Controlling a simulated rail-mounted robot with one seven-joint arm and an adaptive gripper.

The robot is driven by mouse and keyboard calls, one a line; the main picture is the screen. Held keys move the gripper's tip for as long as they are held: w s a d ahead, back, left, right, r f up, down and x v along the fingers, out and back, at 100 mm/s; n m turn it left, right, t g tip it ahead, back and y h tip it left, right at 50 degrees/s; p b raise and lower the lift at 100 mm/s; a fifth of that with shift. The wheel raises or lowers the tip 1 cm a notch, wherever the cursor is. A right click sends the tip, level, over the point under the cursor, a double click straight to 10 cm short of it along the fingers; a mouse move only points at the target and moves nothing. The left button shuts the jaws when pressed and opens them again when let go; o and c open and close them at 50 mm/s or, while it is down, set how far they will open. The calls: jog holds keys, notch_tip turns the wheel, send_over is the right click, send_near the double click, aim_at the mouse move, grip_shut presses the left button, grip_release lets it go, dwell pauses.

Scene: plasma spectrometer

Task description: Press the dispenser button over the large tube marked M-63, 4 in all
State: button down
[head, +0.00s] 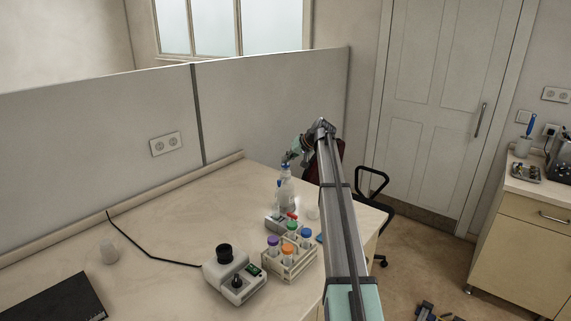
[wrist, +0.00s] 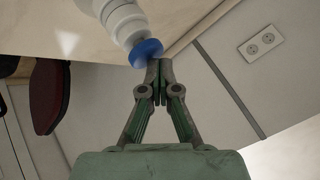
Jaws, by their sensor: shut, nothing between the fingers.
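The dispenser is a white bottle (head: 286,194) near the far right part of the table, with a blue button (head: 286,167) on top. In the wrist view the blue button (wrist: 148,50) sits on the white dispenser neck (wrist: 120,18). My gripper (wrist: 160,66) is shut and empty, its fingertips right beside the rim of the button; I cannot tell whether they touch. In the head view my gripper (head: 289,158) is at the dispenser's top, partly hidden by my arm. A small grey holder (head: 275,225) stands in front of the dispenser. No M-63 marking is readable.
A white rack (head: 285,270) holds several tubes with purple, green, orange and blue caps. A grey device (head: 234,277) with a black top stands left of it. Partition walls (head: 270,110) run behind the table, and a chair (head: 372,185) stands beyond its right edge.

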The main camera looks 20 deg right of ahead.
jog(key=shift+r, duration=0.9)
jog(key=shift+r, duration=0.1)
jog(key=shift+r+p, duration=1)
jog(key=shift+r, duration=1.4)
